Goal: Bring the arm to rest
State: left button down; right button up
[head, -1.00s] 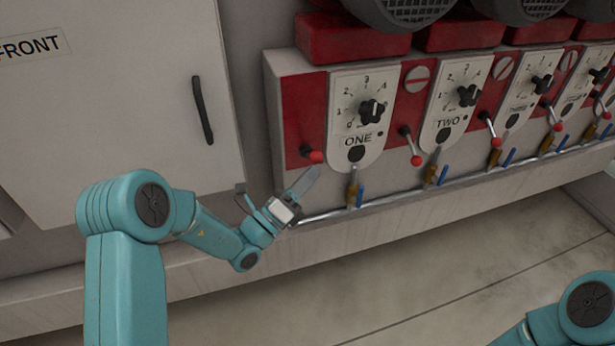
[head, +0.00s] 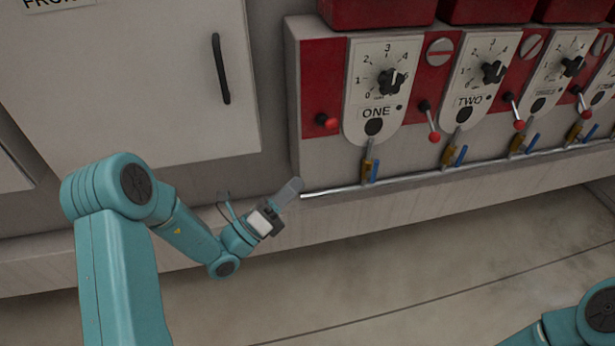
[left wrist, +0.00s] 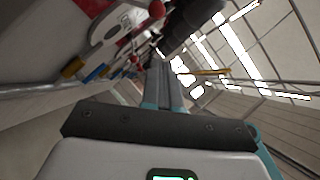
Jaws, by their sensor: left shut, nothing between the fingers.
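My left arm comes in from the left in the head view, bent at the elbow. Its gripper (head: 288,194) is shut and empty, in front of the machine's lower ledge, left of and below the panel marked ONE (head: 381,92). In the left wrist view the shut fingers (left wrist: 163,85) point away from the camera, with nothing between them. Part of my right arm shows at the lower right corner of the head view; its gripper is out of the picture.
The panels ONE and TWO (head: 476,85) carry dials and red-knobbed levers (head: 433,135). Blue-handled valves (head: 370,170) sit on a pipe (head: 425,180) below. A cabinet door (head: 130,90) with a black handle (head: 220,70) stands left. The floor (head: 400,285) in front is clear.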

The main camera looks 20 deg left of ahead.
pick_arm(q)
jog(key=shift+s+a+f, duration=0.25)
jog(key=shift+s+a, duration=0.05)
jog(key=shift+s, duration=0.25)
jog(key=s+d+f+m+g+h, duration=0.2)
jog(key=s+d+f+m+g, duration=1.35)
jog(key=s+g, duration=0.35)
jog(key=s+a+f+m+g+y, duration=0.2)
jog(key=s+a+f+m+y, duration=0.15)
jog(key=f+m, duration=0.3)
jog(key=s+a+f+m+g+y, duration=0.25)
jog(key=s+f+m+y, duration=0.2)
jog(key=m, duration=0.25)
jog(key=w+f+m+t+y, duration=0.2)
jog(key=w+m+t, duration=0.2)
jog(key=m, duration=0.4)
jog(key=shift+w+a+f+p, duration=0.15)
jog(key=shift+w+f+p, duration=0.25)
jog(key=shift+w, duration=0.45)
